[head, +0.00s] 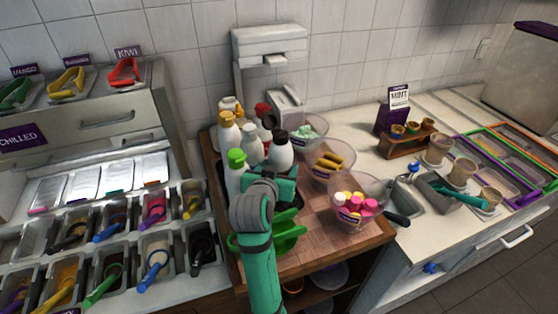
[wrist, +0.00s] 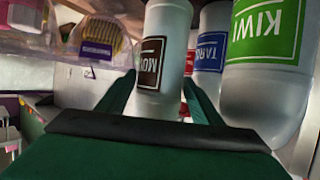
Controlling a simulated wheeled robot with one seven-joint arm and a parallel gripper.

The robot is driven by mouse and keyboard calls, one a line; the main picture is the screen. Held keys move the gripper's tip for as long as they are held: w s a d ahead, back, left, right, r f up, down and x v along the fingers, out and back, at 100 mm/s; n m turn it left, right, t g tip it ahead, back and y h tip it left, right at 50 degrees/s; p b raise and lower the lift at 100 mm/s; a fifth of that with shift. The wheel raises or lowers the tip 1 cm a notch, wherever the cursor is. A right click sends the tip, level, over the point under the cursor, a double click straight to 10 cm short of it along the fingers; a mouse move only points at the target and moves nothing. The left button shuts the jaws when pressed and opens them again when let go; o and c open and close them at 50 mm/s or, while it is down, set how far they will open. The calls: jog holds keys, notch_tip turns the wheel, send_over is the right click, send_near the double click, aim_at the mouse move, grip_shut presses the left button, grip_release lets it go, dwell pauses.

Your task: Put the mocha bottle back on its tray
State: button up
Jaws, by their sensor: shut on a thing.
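The mocha bottle (head: 281,154) is white with a dark cap and stands roughly upright at the right front of the bottle group. In the wrist view the mocha bottle (wrist: 163,50), with its brown label, sits between my two fingers. My gripper (head: 278,180) is shut on it; its fingers also show in the wrist view (wrist: 160,100). The bottles' tray is mostly hidden by bottles and my arm. I cannot tell whether the mocha bottle's base touches anything.
The green-capped kiwi bottle (head: 236,172) stands left of my gripper. Other bottles, with orange caps (head: 228,130), stand behind. A green leaf-shaped holder (head: 288,232) lies in front. Bowls of macarons (head: 355,205) and yellow sweets (head: 330,165) are to the right. Some wooden worktop (head: 312,205) is bare.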

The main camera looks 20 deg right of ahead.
jog(key=shift+f, duration=1.75)
jog(key=o, duration=0.8)
jog(key=shift+f, duration=0.25)
jog(key=v, duration=1.2)
jog(key=shift+r, duration=0.1)
